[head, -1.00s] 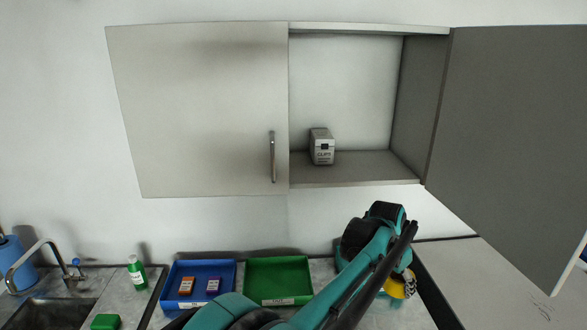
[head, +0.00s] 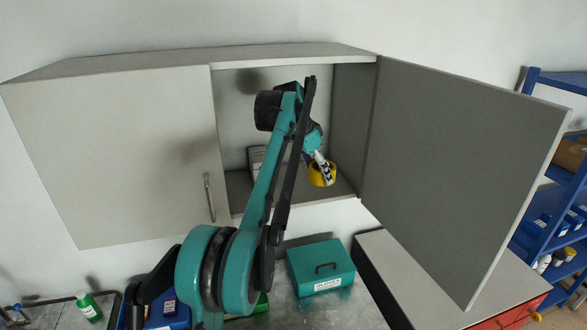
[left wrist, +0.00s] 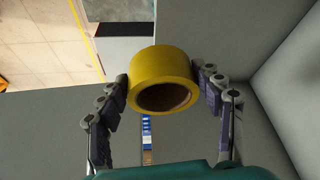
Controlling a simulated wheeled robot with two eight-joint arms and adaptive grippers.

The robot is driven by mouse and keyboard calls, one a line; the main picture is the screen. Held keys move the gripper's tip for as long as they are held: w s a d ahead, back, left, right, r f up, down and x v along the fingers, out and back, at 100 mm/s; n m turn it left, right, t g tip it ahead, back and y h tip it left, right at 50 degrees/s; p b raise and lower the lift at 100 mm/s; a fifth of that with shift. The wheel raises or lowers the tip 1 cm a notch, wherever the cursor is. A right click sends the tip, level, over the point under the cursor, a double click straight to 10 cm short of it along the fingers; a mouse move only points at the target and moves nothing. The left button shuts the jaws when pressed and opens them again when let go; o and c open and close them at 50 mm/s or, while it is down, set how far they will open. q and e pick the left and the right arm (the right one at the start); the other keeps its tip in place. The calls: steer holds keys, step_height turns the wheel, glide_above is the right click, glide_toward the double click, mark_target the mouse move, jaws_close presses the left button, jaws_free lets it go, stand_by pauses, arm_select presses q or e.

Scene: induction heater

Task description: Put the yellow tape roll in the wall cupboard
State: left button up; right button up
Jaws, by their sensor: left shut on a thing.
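The yellow tape roll (head: 321,176) is held by my left gripper (head: 322,170) at the open right half of the wall cupboard (head: 340,130). In the left wrist view the roll (left wrist: 160,70) sits between the two fingers of my left gripper (left wrist: 163,92), which touch it from both sides. The roll shows in front of the cupboard's floor in the head view; whether it rests on it I cannot tell. The right cupboard door (head: 460,160) stands wide open and the left door (head: 120,150) is shut. My right gripper is not in view.
A pale box (head: 257,157) stands inside the cupboard, partly hidden behind my arm. Below are a teal case (head: 321,270), a green bottle (head: 88,307) and a blue tray. A blue shelf rack (head: 560,215) stands at the far right. The cupboard floor right of the box looks clear.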

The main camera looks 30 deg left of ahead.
arm_select(q)
steer(key=w+a+p, duration=0.2)
steer(key=w+a, duration=0.2)
steer(key=a, duration=0.1)
steer(key=p, duration=0.5)
glide_above(305, 180)
step_height(305, 180, down, 2)
steer(key=shift+s+f+b, duration=0.1)
steer(key=shift+f+b, duration=0.15)
steer(key=shift+b, duration=0.5)
steer(key=shift+f, duration=1.8)
steer(key=shift+a+f+p, duration=0.1)
steer(key=shift+f+p, duration=0.3)
steer(key=shift+f, duration=0.05)
steer(key=shift+f, duration=0.1)
steer(key=o, duration=1.2)
steer(key=shift+o, duration=0.2)
